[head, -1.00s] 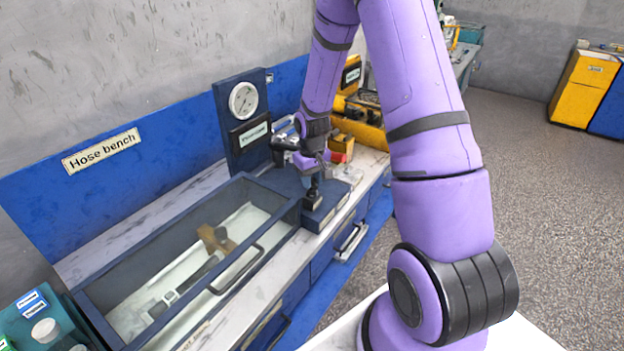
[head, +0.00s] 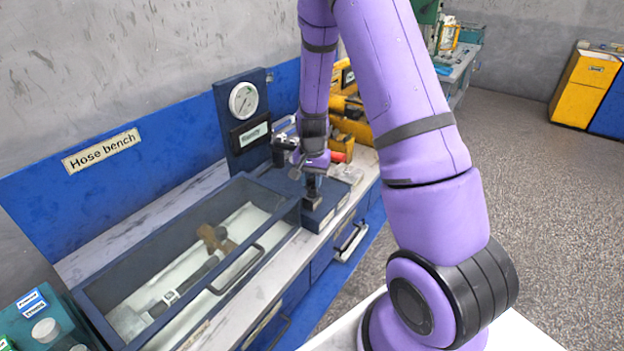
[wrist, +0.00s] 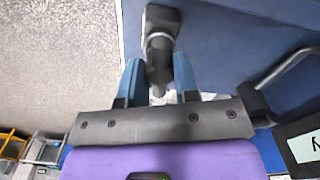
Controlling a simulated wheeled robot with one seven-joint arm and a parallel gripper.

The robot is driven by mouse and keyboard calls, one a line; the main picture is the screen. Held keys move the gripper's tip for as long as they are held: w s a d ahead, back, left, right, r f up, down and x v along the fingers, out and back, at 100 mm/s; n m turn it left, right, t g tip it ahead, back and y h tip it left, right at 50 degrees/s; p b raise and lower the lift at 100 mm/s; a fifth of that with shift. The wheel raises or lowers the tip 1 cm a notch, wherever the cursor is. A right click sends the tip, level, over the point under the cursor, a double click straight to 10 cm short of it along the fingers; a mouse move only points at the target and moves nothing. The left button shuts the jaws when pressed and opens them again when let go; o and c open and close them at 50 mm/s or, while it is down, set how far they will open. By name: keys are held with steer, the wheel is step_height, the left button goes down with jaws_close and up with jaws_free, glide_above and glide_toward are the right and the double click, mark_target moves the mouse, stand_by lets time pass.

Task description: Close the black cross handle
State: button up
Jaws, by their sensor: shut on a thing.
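The dark handle (wrist: 160,42), on a pale-ringed stem, stands between the blue fingers of my gripper (wrist: 157,72) in the wrist view. The fingers are shut on it from both sides. In the head view my gripper (head: 313,180) points down over the dark blue block at the front right of the bench. The dark fitting below the fingers (head: 312,199) shows there, but the grip hides most of the handle. I cannot make out its cross shape or how far it is turned.
A blue-framed, clear-covered tank (head: 92,293) with a grab bar lies left of my gripper. A pressure gauge (head: 243,100) stands on a blue panel behind. A bent metal pipe (wrist: 285,68) is close on the right in the wrist view. Yellow parts (head: 352,127) sit beyond.

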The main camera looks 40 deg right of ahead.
mark_target(311, 179)
steer(key=shift+m, duration=0.5)
steer(key=o, duration=0.9)
steer(key=shift+o, duration=0.2)
step_height(311, 179, up, 11)
steer(key=shift+f, duration=0.1)
stand_by(0.4)
